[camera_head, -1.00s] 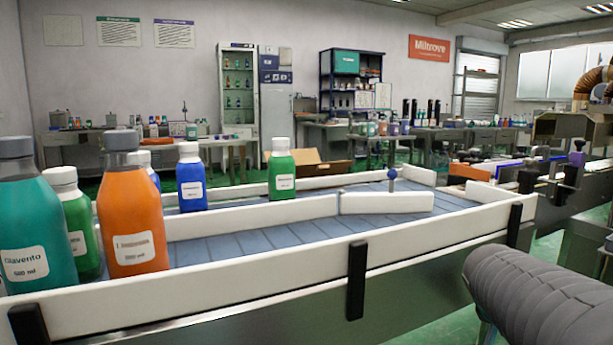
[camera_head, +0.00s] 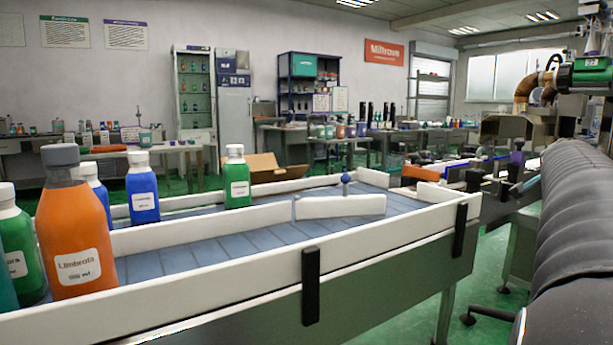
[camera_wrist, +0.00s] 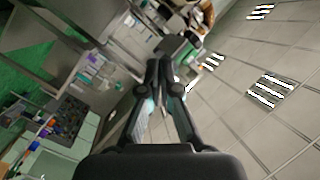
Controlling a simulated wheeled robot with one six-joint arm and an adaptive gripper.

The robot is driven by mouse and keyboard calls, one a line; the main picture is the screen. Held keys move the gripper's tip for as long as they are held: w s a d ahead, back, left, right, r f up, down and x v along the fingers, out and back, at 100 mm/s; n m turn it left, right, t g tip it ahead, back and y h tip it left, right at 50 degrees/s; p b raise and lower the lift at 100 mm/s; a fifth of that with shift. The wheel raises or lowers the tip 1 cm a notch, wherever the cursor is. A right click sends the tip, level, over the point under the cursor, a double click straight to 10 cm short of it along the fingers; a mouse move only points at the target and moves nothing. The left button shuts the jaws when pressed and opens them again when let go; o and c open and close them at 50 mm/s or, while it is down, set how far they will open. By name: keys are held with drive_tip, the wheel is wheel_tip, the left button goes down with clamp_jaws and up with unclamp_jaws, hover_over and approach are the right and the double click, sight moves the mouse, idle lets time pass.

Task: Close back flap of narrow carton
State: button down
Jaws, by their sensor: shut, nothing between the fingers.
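My gripper (camera_wrist: 165,65) shows in the wrist view with its two dark fingers drawn together at the tips and nothing between them. It is held up in the air, with tilted ceiling and room behind it and no carton near the fingertips. A brown open cardboard box (camera_head: 262,166) stands behind the conveyor in the head view, partly hidden by the rail. I cannot tell whether it is the narrow carton, and its back flap cannot be made out.
A conveyor with a white rail (camera_head: 400,239) crosses the head view. It carries an orange bottle (camera_head: 76,235), blue bottles (camera_head: 142,190) and green bottles (camera_head: 237,180). Benches and shelves line the far wall. Green floor (camera_head: 400,325) shows right of the conveyor.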

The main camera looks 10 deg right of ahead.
wheel_tip(320, 180, up, 3)
drive_tip(key=w+m, duration=0.2)
drive_tip(key=m+y+p, duration=0.3)
drive_tip(key=m+y, duration=0.8)
drive_tip(key=y, duration=0.6)
approach(284, 175)
drive_tip(key=shift+t, duration=0.4)
drive_tip(key=w+a+f, duration=0.2)
drive_tip(key=f, duration=0.1)
drive_tip(key=w+f, duration=0.2)
drive_tip(key=shift+a+f, duration=0.1)
drive_tip(key=shift+a, duration=0.3)
